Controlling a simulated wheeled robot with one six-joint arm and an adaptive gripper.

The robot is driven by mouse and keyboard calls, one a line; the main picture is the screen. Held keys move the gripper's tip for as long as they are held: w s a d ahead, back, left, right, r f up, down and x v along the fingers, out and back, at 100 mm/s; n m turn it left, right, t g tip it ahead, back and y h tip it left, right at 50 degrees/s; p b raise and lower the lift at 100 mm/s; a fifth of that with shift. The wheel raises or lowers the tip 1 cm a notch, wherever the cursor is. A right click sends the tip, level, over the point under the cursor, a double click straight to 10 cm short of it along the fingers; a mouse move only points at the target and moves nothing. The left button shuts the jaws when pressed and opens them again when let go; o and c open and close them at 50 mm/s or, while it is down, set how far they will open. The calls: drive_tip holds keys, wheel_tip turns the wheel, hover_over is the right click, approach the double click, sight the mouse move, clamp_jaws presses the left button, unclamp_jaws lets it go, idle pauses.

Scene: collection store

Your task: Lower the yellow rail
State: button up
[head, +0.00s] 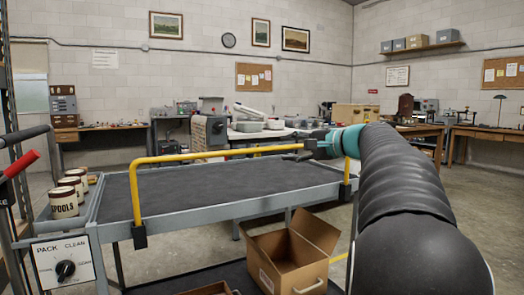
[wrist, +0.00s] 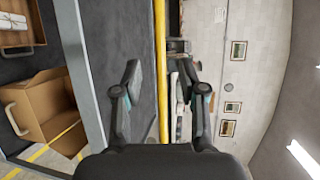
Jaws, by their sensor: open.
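The yellow rail (head: 225,153) stands raised along the near side of a grey-topped cart (head: 220,185). My gripper (head: 301,149) is at the right part of the rail's top bar. In the wrist view my gripper (wrist: 160,66) is open, a finger on either side, and the rail (wrist: 160,40) runs through the gap between them. I cannot tell whether a finger touches it.
Several labelled tins (head: 65,201) stand on the cart's left end, above a dial panel (head: 63,263). An open cardboard box (head: 290,254) sits on the lower shelf. Workbenches line the back wall. Open floor lies to the right.

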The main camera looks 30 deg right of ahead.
sight(267, 149)
drive_tip(key=x, duration=0.9)
drive_tip(key=shift+w+a+f+p, duration=0.1)
drive_tip(key=shift+w+p, duration=0.1)
drive_tip(key=shift+p, duration=0.15)
clamp_jaws()
